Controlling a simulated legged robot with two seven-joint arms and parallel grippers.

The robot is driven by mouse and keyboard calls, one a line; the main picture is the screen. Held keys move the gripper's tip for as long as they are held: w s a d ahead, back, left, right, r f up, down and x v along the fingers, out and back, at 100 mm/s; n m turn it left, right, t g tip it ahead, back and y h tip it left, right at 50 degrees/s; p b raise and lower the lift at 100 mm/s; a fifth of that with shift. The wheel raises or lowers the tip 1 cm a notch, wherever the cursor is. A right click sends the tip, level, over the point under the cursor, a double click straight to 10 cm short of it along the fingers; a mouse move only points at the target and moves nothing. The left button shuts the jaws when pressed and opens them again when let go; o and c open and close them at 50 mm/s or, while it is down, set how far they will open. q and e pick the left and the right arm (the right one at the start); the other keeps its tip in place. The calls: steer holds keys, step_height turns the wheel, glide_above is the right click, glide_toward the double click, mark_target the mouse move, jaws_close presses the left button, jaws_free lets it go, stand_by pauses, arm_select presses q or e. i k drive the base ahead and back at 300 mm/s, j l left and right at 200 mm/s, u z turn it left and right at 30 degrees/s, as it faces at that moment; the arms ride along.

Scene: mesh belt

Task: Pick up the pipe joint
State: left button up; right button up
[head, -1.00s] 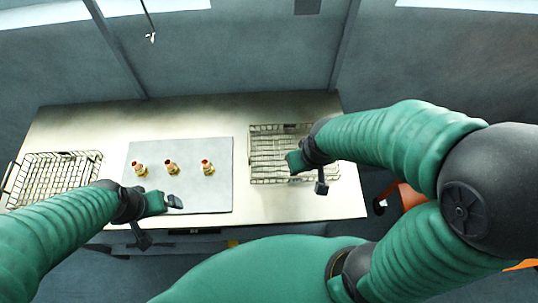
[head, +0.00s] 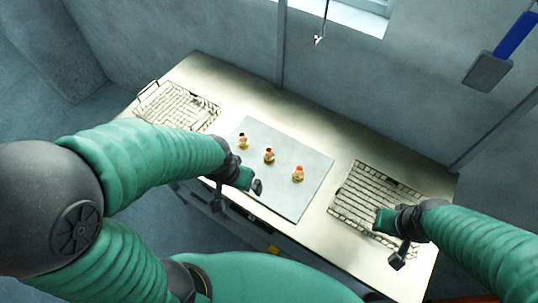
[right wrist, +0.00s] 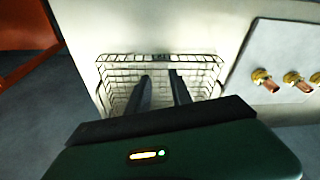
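My right gripper (head: 386,222) is over the right wire basket (head: 345,195). In the right wrist view its two dark fingers (right wrist: 162,82) are apart with nothing between them.
The pale table (head: 305,120) carries the mat between two wire baskets, the left one (head: 180,106) at the far left end. The right basket looks empty. A wall stands behind the table. Bare table lies behind the mat.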

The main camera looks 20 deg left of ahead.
mark_target(268, 156)
steer(key=j+u, duration=0.2)
steer(key=j, duration=0.3)
steer(key=i+j+u, duration=0.2)
steer(key=j, duration=0.25)
steer(key=j+u, duration=0.15)
steer(key=j, duration=0.35)
